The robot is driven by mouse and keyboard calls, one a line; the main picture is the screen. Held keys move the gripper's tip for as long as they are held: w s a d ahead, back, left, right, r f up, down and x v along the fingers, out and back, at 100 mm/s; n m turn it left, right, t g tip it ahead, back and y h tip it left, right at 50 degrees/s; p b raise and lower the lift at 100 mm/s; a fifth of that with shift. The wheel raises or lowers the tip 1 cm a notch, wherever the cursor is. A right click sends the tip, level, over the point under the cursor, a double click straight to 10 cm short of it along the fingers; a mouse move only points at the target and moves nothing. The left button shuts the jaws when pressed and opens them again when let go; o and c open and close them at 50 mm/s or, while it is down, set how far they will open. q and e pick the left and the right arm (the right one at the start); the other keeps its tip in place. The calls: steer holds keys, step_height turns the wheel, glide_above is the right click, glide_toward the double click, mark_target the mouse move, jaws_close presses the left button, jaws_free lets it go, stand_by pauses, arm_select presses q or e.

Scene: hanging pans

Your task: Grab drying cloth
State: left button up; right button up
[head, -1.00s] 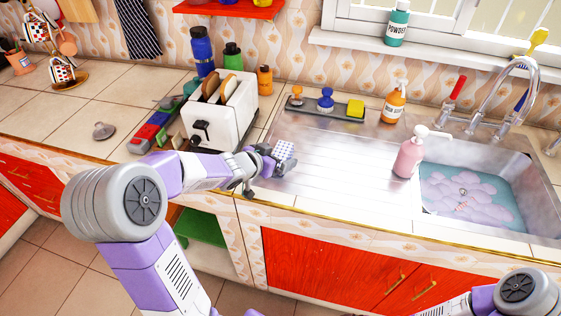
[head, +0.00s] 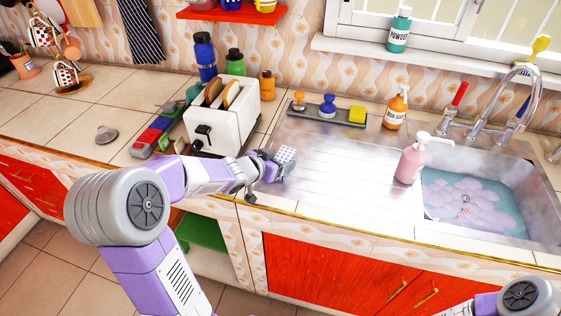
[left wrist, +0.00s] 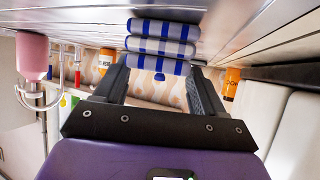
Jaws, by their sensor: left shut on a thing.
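In the left wrist view the cloth (left wrist: 162,46) shows as rolled folds at the fingertips of the left gripper (left wrist: 162,75), close to the ribbed steel. I cannot tell whether it still touches the drainboard. Only part of my right arm shows at the lower right of the head view; its gripper is out of view.
A white toaster (head: 213,134) stands left of the cloth. A pink soap bottle (head: 411,160) stands by the water-filled sink (head: 532,214). A tray (head: 318,117) with brushes and a sponge is at the back. The middle of the drainboard (head: 345,165) is clear.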

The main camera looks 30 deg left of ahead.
arm_select(q)
steer(key=shift+r, duration=0.25)
steer(key=shift+c, duration=0.8)
step_height(320, 180, up, 10)
steer(key=p, duration=0.7)
steer(key=shift+f+p, duration=0.25)
steer(key=shift+p, duration=0.15)
steer(key=shift+c, duration=0.7)
